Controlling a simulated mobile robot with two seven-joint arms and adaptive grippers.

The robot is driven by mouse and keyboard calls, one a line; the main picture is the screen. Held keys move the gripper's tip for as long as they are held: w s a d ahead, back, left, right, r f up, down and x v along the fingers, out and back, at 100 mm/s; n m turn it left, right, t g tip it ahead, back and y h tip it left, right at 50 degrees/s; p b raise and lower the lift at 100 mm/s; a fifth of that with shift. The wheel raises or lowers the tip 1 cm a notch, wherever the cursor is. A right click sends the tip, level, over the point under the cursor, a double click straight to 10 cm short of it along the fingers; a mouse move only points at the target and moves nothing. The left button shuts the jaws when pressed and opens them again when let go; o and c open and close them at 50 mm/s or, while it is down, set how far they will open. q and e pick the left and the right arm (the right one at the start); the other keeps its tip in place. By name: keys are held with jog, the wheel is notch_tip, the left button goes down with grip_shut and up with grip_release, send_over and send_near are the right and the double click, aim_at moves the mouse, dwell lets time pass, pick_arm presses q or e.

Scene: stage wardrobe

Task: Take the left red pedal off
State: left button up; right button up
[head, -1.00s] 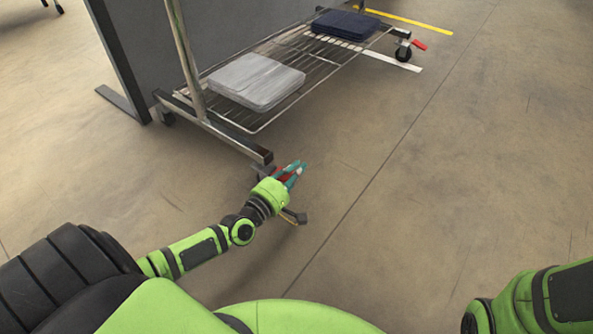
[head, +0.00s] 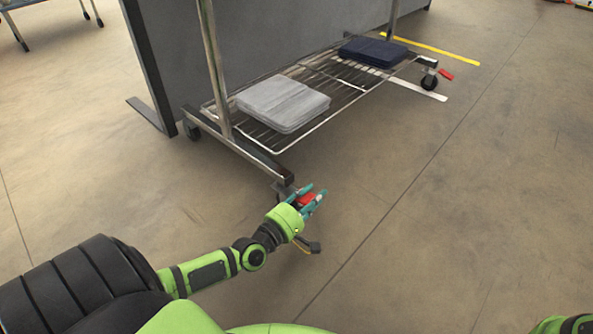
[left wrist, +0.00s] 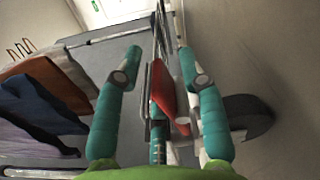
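The left red pedal (head: 306,199) is at the near lower end of the garment rack, low over the floor. In the left wrist view the red pedal (left wrist: 171,95) stands between the two teal fingers. My left gripper (head: 311,196) is open around it, and the left wrist view shows the gripper (left wrist: 158,54) with a gap on the left finger's side; the right finger is closer to the pedal, and contact there cannot be told. The near caster is mostly hidden by my gripper and wrist. My right gripper is out of view.
The rack's wire shelf (head: 329,128) holds a grey folded stack (head: 284,102) and a navy folded stack (head: 373,51). Another red pedal (head: 446,75) is on the far right caster (head: 429,80). A grey panel (head: 290,45) stands behind. The floor to the right is clear.

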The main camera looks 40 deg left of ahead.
pick_arm(q)
jog(key=s, duration=1)
jog(key=shift+s+a, duration=0.2)
jog(key=shift+a, duration=0.2)
jog(key=shift+r, duration=0.1)
